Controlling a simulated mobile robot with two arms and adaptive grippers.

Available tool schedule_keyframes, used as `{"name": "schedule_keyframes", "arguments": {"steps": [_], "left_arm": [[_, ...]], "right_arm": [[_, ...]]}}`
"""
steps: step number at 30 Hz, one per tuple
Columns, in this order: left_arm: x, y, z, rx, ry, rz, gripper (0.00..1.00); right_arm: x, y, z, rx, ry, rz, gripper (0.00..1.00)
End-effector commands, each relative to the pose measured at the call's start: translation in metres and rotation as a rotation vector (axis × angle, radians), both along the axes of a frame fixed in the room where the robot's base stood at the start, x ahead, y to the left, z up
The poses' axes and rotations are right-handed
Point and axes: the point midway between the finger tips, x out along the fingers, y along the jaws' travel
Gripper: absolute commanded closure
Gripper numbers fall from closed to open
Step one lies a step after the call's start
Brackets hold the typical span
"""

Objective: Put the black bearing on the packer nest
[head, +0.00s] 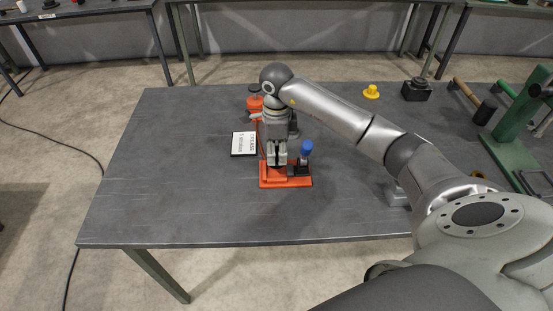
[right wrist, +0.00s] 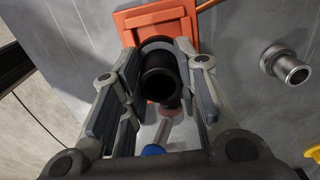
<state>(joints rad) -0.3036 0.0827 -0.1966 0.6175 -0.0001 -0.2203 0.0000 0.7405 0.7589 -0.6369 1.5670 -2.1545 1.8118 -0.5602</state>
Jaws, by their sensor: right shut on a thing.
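An orange fixture (head: 297,182) stands on the grey table; in the right wrist view its orange plate (right wrist: 131,17) shows beyond the fingertips. A blue-topped part (head: 306,147) stands at its right; the blue also shows in the right wrist view (right wrist: 153,150). My right gripper (head: 278,164) points down over the fixture. In the right wrist view its fingers are closed on a dark round part, the black bearing (right wrist: 158,78), at the orange plate. I cannot tell whether the bearing touches the nest. My left gripper is not in view.
A white sign (head: 243,143) lies left of the fixture, and a red-orange object (head: 254,103) stands behind it. A yellow part (head: 371,91), a black block (head: 416,89), a hammer (head: 480,106) and a green press (head: 515,125) are at the right. The table's left side is clear.

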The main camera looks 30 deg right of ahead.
Motion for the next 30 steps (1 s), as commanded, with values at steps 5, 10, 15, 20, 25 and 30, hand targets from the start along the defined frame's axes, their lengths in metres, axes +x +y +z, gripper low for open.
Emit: {"name": "schedule_keyframes", "arguments": {"steps": [5, 10, 15, 20, 25, 30], "left_arm": [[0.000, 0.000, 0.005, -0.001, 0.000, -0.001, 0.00], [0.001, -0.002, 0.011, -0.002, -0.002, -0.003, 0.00], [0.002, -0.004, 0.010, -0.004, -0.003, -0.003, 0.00], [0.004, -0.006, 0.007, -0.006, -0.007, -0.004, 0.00], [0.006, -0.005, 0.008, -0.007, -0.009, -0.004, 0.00], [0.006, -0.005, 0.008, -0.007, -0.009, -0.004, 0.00]], "right_arm": [[-0.001, 0.000, -0.015, 0.000, 0.002, 0.002, 1.00], [0.000, 0.000, -0.037, 0.000, 0.000, 0.002, 1.00], [0.000, 0.000, -0.040, -0.001, -0.003, 0.003, 1.00], [0.000, 0.000, -0.043, -0.002, -0.003, 0.003, 1.00], [0.000, 0.000, -0.043, -0.002, -0.001, 0.003, 0.53], [0.000, 0.000, -0.043, -0.002, -0.001, 0.003, 0.49]]}}
